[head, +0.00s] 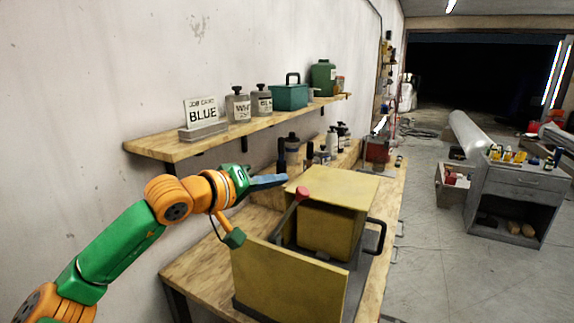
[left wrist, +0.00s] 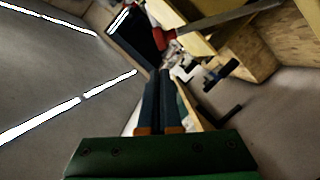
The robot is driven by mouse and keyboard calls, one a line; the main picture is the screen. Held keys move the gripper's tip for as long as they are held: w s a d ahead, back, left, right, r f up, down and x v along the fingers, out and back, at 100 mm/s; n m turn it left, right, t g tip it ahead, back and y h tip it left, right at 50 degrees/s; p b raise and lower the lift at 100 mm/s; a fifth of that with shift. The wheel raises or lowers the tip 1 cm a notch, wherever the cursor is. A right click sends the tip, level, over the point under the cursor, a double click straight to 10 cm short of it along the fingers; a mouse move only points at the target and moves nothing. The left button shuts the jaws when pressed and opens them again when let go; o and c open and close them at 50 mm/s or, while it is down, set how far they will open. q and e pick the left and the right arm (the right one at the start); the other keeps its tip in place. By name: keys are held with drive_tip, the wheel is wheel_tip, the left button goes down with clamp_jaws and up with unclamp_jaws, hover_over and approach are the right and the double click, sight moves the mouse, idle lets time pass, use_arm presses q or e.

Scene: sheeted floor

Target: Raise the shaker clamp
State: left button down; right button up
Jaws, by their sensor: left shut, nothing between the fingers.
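The yellow shaker (head: 335,190) stands on the wooden bench, with a boxy body behind a lower yellow front panel (head: 290,277). A grey lever with a red knob (head: 302,193) rises at a slant between them; I take it for the clamp's lever. In the left wrist view, the grey bar (left wrist: 225,20) and red knob (left wrist: 164,38) show beyond the fingers. My left gripper (head: 283,179) is shut and empty, to the left of the red knob and apart from it. Its two dark blue fingers lie together in the left wrist view (left wrist: 160,75). My right gripper is out of view.
A black handle (head: 378,236) sticks out on the shaker's right side. A wall shelf (head: 160,147) above holds a "BLUE" job card (head: 201,113), labelled containers and a green case (head: 288,95). Several bottles stand at the bench's back.

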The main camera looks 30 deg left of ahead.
sight(298, 188)
use_arm(q)
drive_tip(key=shift+w+d+f+p, duration=0.45)
drive_tip(key=shift+w+d+f, duration=0.3)
drive_tip(key=shift+d+f, duration=0.25)
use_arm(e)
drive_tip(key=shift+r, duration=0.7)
use_arm(q)
drive_tip(key=shift+f, duration=0.1)
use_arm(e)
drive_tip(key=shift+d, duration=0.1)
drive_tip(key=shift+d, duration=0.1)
